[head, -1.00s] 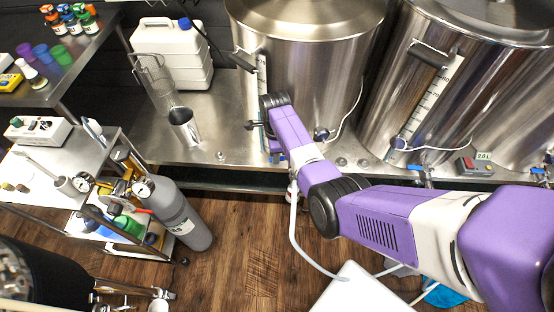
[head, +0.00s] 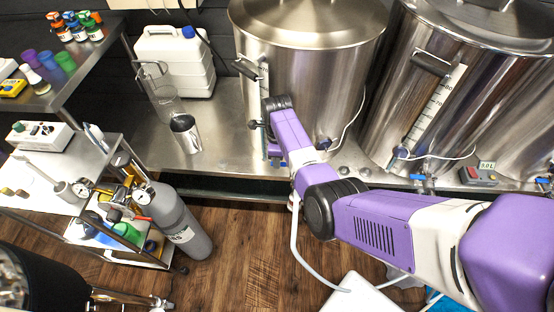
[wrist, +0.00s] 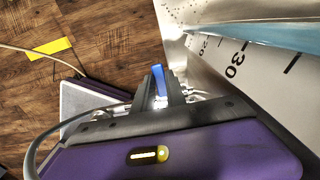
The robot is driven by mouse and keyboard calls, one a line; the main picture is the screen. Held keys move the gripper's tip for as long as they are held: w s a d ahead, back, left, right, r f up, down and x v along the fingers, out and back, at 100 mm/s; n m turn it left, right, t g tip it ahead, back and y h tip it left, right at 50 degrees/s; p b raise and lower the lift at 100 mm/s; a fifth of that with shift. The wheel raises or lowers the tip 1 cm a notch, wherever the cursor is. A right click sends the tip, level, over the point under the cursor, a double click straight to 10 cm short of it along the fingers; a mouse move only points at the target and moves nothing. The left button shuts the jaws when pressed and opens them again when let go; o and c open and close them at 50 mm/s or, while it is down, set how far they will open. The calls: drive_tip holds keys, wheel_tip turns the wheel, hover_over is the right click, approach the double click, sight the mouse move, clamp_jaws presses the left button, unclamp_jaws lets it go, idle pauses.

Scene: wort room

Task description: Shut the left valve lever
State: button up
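The left kettle (head: 310,85) is a tall steel vessel on the bench. My gripper (wrist: 160,92) is low at its front; in the head view my purple wrist hides most of the fingers and valve. In the wrist view the blue left valve lever (wrist: 158,78) stands between the two dark fingertips, which are close together on either side of it. The gripper looks shut on the lever. A little blue shows beside my wrist in the head view (head: 275,160). The valve body is mostly hidden, so I cannot tell the lever's angle to the pipe.
Another kettle (head: 430,100) with a blue valve lever (head: 420,178) stands to the right, with a small red-buttoned box (head: 477,175) near it. A steel cup (head: 185,134) and white jug (head: 175,60) are left on the bench. A grey gas cylinder (head: 180,225) stands on the floor.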

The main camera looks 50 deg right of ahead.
drive_tip(key=o, duration=0.4)
drive_tip(key=shift+d, duration=0.1)
drive_tip(key=shift+o, duration=0.2)
wheel_tip(320, 180, up, 8)
drive_tip(key=shift+p, duration=0.35)
drive_tip(key=shift+f, duration=0.1)
